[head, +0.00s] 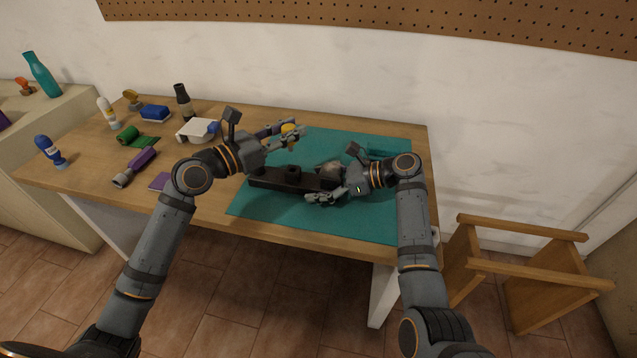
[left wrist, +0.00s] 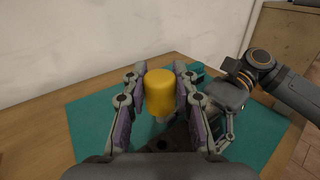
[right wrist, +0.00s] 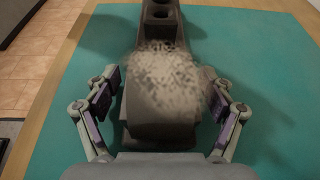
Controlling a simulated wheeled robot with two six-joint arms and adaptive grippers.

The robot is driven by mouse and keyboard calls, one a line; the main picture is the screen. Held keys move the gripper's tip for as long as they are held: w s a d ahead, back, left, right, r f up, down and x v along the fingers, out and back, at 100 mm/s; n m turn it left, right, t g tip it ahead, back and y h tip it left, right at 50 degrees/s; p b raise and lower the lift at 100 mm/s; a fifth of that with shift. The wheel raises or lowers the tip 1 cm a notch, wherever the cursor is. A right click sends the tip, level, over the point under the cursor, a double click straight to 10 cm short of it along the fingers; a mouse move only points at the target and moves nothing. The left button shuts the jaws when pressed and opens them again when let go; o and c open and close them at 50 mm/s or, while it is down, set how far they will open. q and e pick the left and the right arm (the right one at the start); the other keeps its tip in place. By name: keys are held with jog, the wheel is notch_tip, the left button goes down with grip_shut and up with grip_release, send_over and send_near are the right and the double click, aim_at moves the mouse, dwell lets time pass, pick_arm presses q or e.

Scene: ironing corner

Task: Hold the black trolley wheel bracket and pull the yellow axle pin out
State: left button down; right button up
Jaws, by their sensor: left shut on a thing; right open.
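The black wheel bracket (head: 268,179) lies on the teal mat, with a short upright collar near its middle. In the right wrist view, its holes (right wrist: 158,12) look dark and empty. My left gripper (head: 288,134) is shut on the yellow axle pin (left wrist: 160,92), which it holds upright beyond the bracket in the head view. A bit of grey shaft shows below the yellow head; the shaft's lower end is hidden. My right gripper (right wrist: 160,98) is open, its fingers on either side of the bracket's broad end, with gaps visible on both sides.
The teal mat (head: 375,222) is mostly clear around the bracket. At the table's left stand a dark bottle (head: 184,102), a blue brush (head: 155,113), a green roll (head: 128,132), a purple-and-grey tool (head: 135,167) and a blue-capped bottle (head: 49,150).

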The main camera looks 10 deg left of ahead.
notch_tip(320, 180, up, 14)
jog(key=p, duration=1.8)
jog(key=shift+d, duration=0.1)
dwell(0.4)
